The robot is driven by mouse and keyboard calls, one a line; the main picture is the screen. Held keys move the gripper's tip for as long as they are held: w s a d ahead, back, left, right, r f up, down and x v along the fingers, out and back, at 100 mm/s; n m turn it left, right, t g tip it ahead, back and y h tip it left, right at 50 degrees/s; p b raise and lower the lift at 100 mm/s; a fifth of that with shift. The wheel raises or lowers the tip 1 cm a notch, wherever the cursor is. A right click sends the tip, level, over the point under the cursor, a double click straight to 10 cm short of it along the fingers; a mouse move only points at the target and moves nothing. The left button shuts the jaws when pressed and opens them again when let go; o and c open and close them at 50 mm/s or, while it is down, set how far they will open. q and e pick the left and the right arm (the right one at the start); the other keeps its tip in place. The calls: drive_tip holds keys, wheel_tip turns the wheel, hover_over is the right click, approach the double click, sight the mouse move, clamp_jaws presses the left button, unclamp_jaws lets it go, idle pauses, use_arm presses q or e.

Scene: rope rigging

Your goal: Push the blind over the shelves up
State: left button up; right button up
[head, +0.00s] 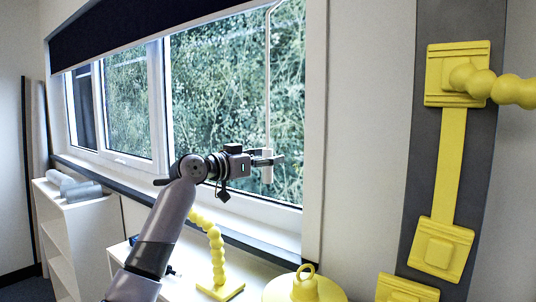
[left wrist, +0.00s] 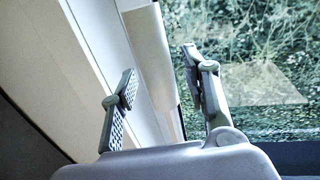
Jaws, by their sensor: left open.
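The dark blind (head: 135,32) is rolled up high, covering only the top strip of the window above the white shelves (head: 85,225). A thin pale rod (head: 267,90) hangs from the blind's right end in front of the glass and ends in a thicker pale grip. My left gripper (head: 272,159) is at the rod's lower end. In the left wrist view my left gripper (left wrist: 165,88) is open, and the pale grip (left wrist: 150,45) shows between its two fingers; whether either finger touches it I cannot tell. My right gripper is in neither view.
A yellow beaded arm (head: 216,250) stands on the low white surface under the window. A yellow domed object (head: 304,288) is at the front. Yellow fittings (head: 458,75) are on a grey wall strip at right, one jutting out. Grey rolls (head: 80,190) lie on the shelves.

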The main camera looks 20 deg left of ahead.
use_arm(q)
drive_tip(key=shift+w+d, duration=0.1)
drive_tip(key=shift+w, duration=0.05)
drive_tip(key=shift+c, duration=0.4)
clamp_jaws()
idle(0.5)
